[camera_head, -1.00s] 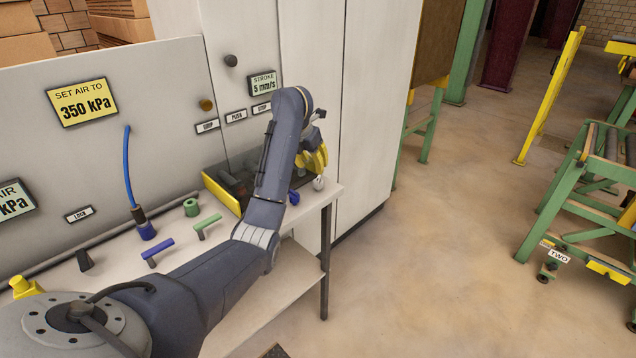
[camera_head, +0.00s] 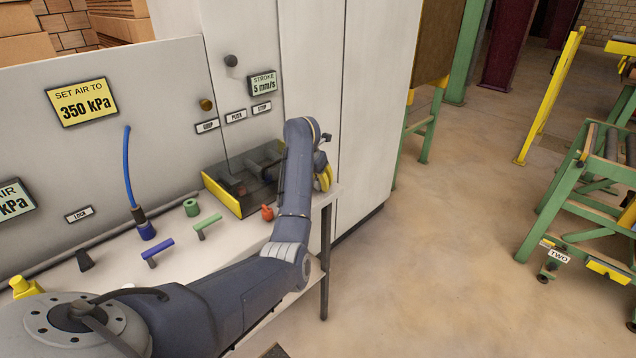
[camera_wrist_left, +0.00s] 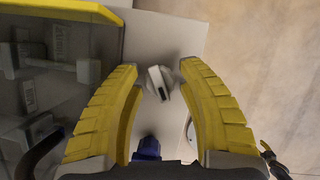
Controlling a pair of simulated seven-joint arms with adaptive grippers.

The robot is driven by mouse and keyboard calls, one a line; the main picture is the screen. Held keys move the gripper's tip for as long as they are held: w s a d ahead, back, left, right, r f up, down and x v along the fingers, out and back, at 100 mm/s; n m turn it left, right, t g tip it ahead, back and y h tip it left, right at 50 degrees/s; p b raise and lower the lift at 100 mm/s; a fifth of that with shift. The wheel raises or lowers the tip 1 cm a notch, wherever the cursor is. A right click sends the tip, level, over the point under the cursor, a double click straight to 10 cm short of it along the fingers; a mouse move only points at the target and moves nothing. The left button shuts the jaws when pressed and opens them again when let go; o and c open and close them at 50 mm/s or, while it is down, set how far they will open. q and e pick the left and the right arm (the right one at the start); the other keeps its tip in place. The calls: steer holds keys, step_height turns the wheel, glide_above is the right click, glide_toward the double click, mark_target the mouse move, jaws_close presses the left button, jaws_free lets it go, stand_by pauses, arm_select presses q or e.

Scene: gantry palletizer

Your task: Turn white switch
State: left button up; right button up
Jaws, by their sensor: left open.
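The white switch (camera_wrist_left: 160,83) shows in the left wrist view as a round white knob with a dark mark, on the bench top. My left gripper (camera_wrist_left: 159,72) has its two yellow fingers spread, one on each side of the switch; whether they touch it I cannot tell. In the head view the left gripper (camera_head: 325,178) is at the right end of the bench, partly behind my own arm, and the switch is hidden there. My right gripper does not show.
A yellow-edged box (camera_head: 222,196) with a dark clear cover stands close left of the gripper. A red knob (camera_head: 267,212), a green T-handle (camera_head: 207,224) and a blue T-handle (camera_head: 158,250) stand on the bench (camera_head: 115,272). A blue knob (camera_wrist_left: 148,148) is near the fingers.

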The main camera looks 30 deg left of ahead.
arm_select(q)
steer(key=shift+f, duration=0.1)
jaws_close()
stand_by(0.3)
